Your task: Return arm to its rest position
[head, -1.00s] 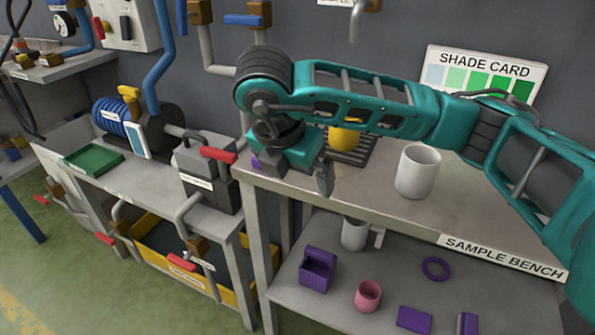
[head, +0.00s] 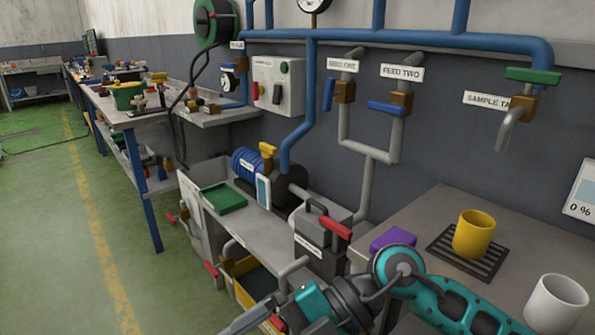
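My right arm, teal and dark grey, comes in from the lower right in the head view. Its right gripper (head: 245,322) points to the lower left at the bottom edge, in front of the machine bench. The fingers are partly cut off by the frame, so I cannot tell if they are open or shut. No held object shows. My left gripper is not in view.
The sample bench (head: 420,215) at right holds a yellow mug (head: 474,234) on a black grate (head: 446,246), a white mug (head: 557,303) and a purple object (head: 393,240). The grey box (head: 322,232) with a red handle is close to the arm. Open floor (head: 60,230) lies left.

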